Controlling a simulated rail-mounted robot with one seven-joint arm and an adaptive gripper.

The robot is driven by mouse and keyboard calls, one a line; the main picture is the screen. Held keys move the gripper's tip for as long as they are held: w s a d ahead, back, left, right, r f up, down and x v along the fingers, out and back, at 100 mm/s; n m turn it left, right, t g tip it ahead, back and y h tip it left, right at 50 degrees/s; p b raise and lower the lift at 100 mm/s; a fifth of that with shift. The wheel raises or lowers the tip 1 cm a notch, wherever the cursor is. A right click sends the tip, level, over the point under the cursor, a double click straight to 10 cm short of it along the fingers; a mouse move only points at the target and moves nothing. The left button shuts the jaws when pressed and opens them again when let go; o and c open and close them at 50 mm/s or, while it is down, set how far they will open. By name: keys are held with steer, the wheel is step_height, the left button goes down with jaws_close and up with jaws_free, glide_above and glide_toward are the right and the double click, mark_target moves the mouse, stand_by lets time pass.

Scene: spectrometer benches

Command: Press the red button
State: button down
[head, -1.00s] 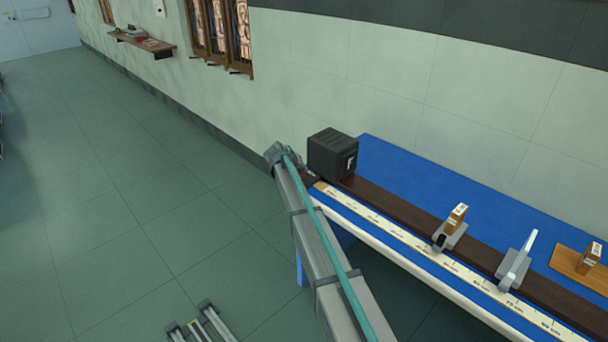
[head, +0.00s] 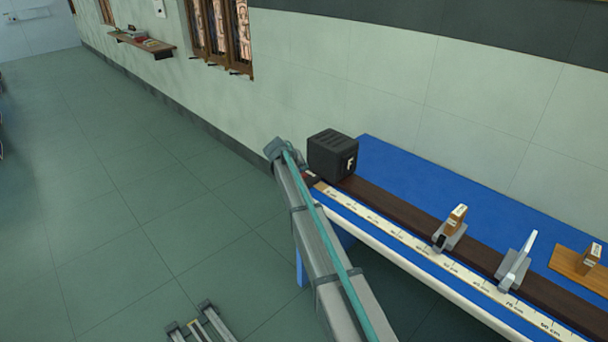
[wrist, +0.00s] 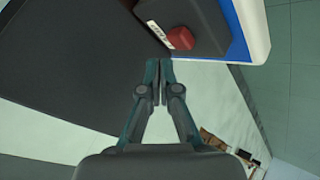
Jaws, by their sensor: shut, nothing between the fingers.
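The red button (wrist: 180,38) shows in the wrist view on a dark brown box or block, beside a small white label (wrist: 157,34). My gripper (wrist: 159,64) is shut and empty, with its two fingertips together. In the wrist picture the tips lie just below and left of the button, with a small gap; the depth between them is unclear. In the head view my arm reaches to the left end of the bench, and I cannot make out the button or my fingertips there.
A black box (head: 329,154) with a pale F stands at the bench's left end. A brown rail (head: 398,209) with a white scale runs along the blue bench top (head: 421,175). Mounts (head: 450,236) stand on the rail.

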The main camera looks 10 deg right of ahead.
steer(key=shift+r+p, duration=0.5)
steer(key=shift+r, duration=2.15)
steer(key=shift+s+a+f, duration=0.1)
steer(key=shift+s+f, duration=0.1)
steer(key=shift+s, duration=0.05)
steer(key=y, duration=0.1)
glide_toward(303, 175)
steer(key=d+f, duration=0.2)
steer(key=d, duration=0.1)
steer(key=s+d+f+n+g+y, duration=0.1)
steer(key=s+f+g+y, duration=0.15)
steer(key=s+f, duration=1.3)
steer(key=s+f+g+y, duration=0.1)
steer(key=s+f+g, duration=0.3)
steer(key=s+f, duration=1.15)
steer(key=s+f+g, duration=0.2)
steer(key=s, duration=1.2)
steer(key=s+f+g+y, duration=0.1)
steer(key=s+f+g, duration=0.1)
steer(key=s, duration=1.3)
steer(key=s+f+m+g+y, duration=0.1)
steer(key=s+f+g, duration=0.2)
steer(key=s, duration=1.2)
steer(key=shift+d+f, duration=0.3)
steer(key=shift+d, duration=0.1)
